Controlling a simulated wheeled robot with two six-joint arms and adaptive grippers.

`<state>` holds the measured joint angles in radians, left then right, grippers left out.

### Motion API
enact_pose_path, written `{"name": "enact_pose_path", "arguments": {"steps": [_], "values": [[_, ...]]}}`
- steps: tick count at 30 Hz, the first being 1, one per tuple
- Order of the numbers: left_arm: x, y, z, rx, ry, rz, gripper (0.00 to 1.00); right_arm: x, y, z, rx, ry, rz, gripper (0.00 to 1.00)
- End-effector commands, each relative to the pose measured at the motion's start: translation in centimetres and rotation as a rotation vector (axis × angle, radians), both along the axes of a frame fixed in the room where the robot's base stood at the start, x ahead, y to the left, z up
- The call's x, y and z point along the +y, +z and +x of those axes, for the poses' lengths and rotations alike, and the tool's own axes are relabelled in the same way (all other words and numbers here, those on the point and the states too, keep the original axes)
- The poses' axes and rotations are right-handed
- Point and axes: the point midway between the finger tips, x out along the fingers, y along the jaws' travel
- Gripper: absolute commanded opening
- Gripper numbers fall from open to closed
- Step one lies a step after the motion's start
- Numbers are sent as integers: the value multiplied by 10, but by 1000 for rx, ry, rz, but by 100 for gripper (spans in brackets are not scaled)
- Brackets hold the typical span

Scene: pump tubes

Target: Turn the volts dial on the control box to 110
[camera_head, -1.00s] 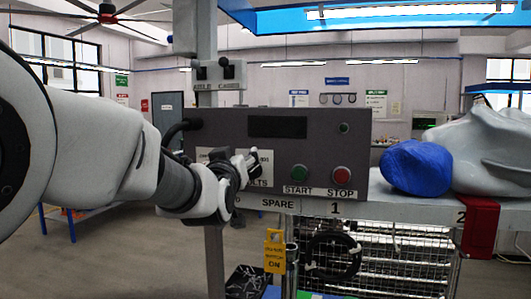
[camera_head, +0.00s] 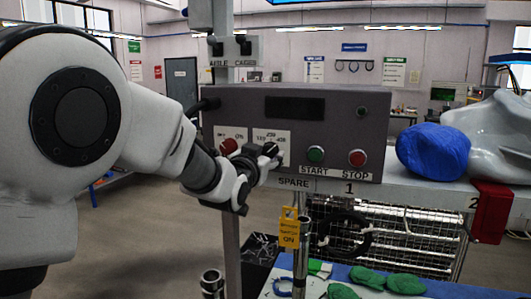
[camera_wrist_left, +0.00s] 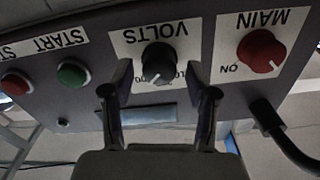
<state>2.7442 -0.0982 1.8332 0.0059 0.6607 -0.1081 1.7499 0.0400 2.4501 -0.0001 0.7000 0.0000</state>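The grey control box (camera_head: 325,150) stands on the bench. Its black volts dial (camera_head: 271,149) sits on a white label, right of the red MAIN knob (camera_head: 228,146). My left gripper (camera_head: 262,162) is at the box front, just below the volts dial. The left wrist view shows the panel upside down. There the volts dial (camera_wrist_left: 159,58) lies between and slightly beyond the two spread fingertips of my left gripper (camera_wrist_left: 158,78), with gaps on both sides. The dial's white mark points toward the printed numbers, which are partly hidden, so I cannot tell the setting. My right gripper is out of view.
A green START button (camera_head: 316,154) and red STOP button (camera_head: 357,158) are right of the dial. A blue rounded object (camera_head: 432,152) lies on the bench to the right. Green gloves (camera_head: 405,284) lie on a lower blue surface. A black cable enters the box's left side.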

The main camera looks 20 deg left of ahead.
Motion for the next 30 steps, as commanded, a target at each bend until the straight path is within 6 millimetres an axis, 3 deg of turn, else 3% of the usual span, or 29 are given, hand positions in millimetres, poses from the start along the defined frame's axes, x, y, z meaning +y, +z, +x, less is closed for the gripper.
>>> {"name": "enact_pose_path", "arguments": {"steps": [1, 3, 4, 17, 30], "values": [[0, 0, 0, 0, 0, 0, 34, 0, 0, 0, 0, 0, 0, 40], [0, 0, 0, 0, 0, 0, 9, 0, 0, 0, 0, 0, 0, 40], [0, 0, 0, 0, 0, 0, 1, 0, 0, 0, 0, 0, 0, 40], [0, -2, 0, 1, 0, -41, 2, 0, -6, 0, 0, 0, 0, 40], [0, -4, 0, 10, -1, -337, 2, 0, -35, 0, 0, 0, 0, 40]]}}
